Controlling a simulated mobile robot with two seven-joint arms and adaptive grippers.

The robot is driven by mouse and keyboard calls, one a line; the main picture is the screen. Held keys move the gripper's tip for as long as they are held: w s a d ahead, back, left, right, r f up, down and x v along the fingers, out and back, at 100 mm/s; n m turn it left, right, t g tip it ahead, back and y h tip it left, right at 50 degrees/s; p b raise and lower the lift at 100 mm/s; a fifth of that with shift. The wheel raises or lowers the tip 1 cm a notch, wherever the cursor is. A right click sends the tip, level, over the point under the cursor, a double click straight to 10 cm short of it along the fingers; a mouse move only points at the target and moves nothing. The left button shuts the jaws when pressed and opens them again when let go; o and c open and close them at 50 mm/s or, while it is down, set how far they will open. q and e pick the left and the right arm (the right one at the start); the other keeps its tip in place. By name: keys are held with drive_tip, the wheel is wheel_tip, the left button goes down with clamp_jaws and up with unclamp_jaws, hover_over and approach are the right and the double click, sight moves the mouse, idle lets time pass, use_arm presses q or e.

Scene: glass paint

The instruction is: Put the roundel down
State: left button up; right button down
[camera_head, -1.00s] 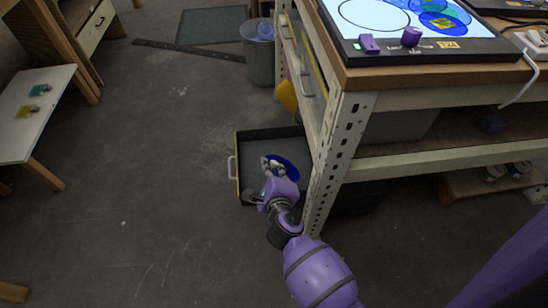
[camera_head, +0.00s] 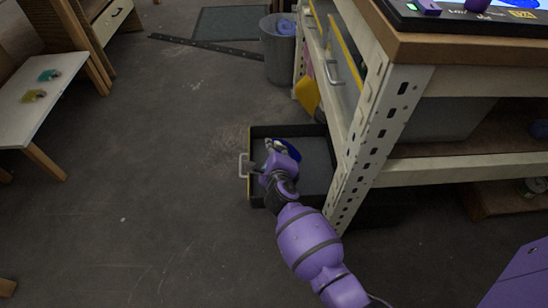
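The blue roundel (camera_head: 290,150) shows only in part in the head view, with the rest hidden behind my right gripper. My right gripper (camera_head: 277,148) is purple and appears shut on the roundel at its edge. It is over the handle side of a low dark open drawer (camera_head: 318,155). The height of the roundel above the drawer floor is hard to tell. My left gripper is not in view.
The drawer's pale handle (camera_head: 243,166) faces left. The bench's perforated post (camera_head: 368,150) stands close to the right of my arm. A grey bin (camera_head: 278,58) stands behind. A white table (camera_head: 30,105) is at far left. The floor between is clear.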

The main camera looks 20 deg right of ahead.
drive_tip(key=shift+w+f+b, duration=0.1)
drive_tip(key=shift+f+b, duration=1.05)
drive_tip(key=shift+f, duration=1.15)
drive_tip(key=c, duration=1.9)
unclamp_jaws()
drive_tip(key=shift+c, duration=0.2)
drive_tip(key=shift+r, duration=0.35)
drive_tip(key=p+v, duration=0.6)
drive_tip(key=v, duration=0.6)
drive_tip(key=shift+r+p, duration=0.35)
